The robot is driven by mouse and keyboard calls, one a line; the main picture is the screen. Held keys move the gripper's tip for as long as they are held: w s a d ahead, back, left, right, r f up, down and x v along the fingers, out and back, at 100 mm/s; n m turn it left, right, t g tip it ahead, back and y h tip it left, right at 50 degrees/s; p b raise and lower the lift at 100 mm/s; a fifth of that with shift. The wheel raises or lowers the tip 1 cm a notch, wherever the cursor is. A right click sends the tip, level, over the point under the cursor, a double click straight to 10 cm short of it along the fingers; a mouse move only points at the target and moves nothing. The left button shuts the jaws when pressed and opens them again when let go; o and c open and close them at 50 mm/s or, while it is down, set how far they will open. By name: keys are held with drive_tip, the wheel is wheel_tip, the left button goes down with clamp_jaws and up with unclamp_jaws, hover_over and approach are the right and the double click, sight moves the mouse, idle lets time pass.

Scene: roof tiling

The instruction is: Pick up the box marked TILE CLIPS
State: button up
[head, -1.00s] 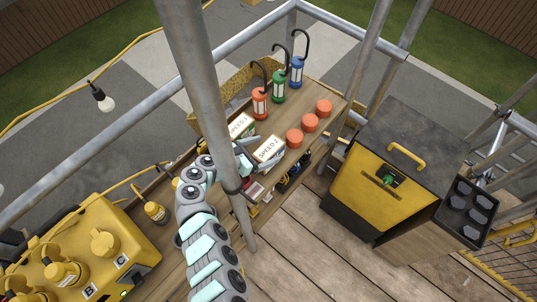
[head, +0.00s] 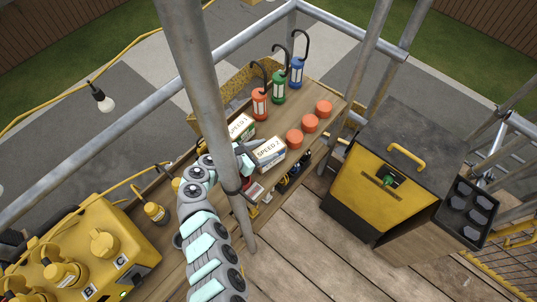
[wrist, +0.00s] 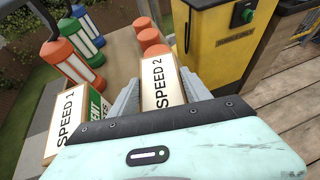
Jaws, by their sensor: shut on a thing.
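No label reading TILE CLIPS is legible in either view. A white-topped box labelled SPEED 2 (head: 271,149) is on or just above the wooden bench; I cannot tell whether it touches it. My gripper (wrist: 160,83) is shut on this SPEED 2 box, with one grey finger along each long side in the wrist view. The gripper is partly hidden by the pole in the head view. A second box labelled SPEED 1 (head: 241,126) stands to its left, and it also shows in the wrist view (wrist: 68,118) with a green side.
Red (head: 260,104), green (head: 279,87) and blue (head: 297,72) lanterns stand behind the boxes. Three orange round pieces (head: 294,139) lie to the right. A vertical scaffold pole (head: 205,90) crosses near my arm. A yellow cabinet (head: 372,190) stands at the right.

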clamp_jaws()
idle(0.5)
